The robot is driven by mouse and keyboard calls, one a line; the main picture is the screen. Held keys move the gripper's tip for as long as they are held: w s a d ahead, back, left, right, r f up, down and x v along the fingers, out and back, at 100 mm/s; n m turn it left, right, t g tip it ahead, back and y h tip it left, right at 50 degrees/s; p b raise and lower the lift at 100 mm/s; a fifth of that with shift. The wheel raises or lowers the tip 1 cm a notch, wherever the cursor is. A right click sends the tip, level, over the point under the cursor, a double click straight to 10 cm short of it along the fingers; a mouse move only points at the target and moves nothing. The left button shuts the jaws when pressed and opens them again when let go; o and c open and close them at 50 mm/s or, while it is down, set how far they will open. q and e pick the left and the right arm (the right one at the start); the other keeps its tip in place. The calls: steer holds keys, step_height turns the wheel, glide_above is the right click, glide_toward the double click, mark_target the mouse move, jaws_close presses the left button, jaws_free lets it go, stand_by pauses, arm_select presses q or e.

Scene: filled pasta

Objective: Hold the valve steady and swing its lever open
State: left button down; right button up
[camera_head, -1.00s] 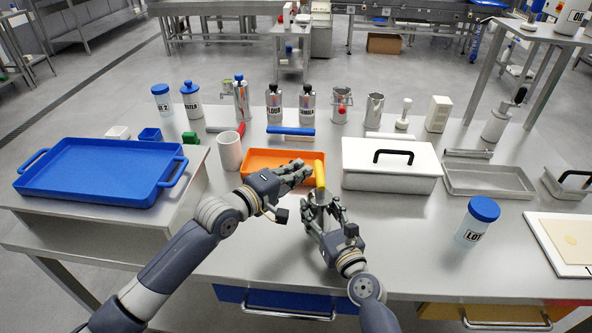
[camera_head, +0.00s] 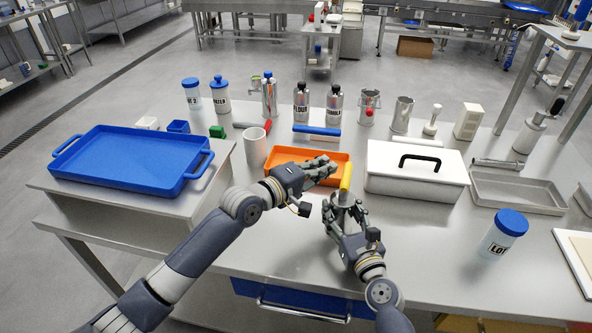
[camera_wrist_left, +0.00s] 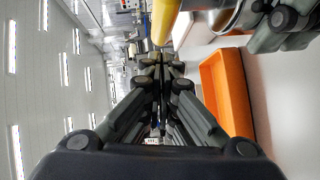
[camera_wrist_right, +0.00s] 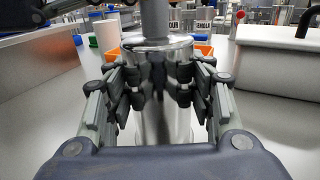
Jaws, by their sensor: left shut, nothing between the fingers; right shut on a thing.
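The valve (camera_wrist_right: 160,112) is a shiny metal cylinder standing upright on the steel table. My right gripper (camera_wrist_right: 158,85) is shut around its body, one finger on each side. Most of the valve body is hidden by my right gripper in the head view.
An orange tray (camera_head: 272,157) lies just behind my left gripper. A white box with a black handle (camera_head: 415,182) stands to the right, and a white cup (camera_head: 255,148) to the left. A blue-lidded jar (camera_head: 502,236) stands at the front right.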

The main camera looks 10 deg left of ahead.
arm_select(q)
steer(key=s+a+r, duration=0.2)
steer(key=s+a, duration=0.4)
steer(key=a, duration=0.3)
steer(key=shift+s+a, duration=0.2)
steer(key=shift+a, duration=0.15)
arm_select(e)
steer(key=o, duration=1.3)
arm_select(q)
steer(key=shift+f, duration=0.1)
arm_select(e)
steer(key=shift+d, duration=0.1)
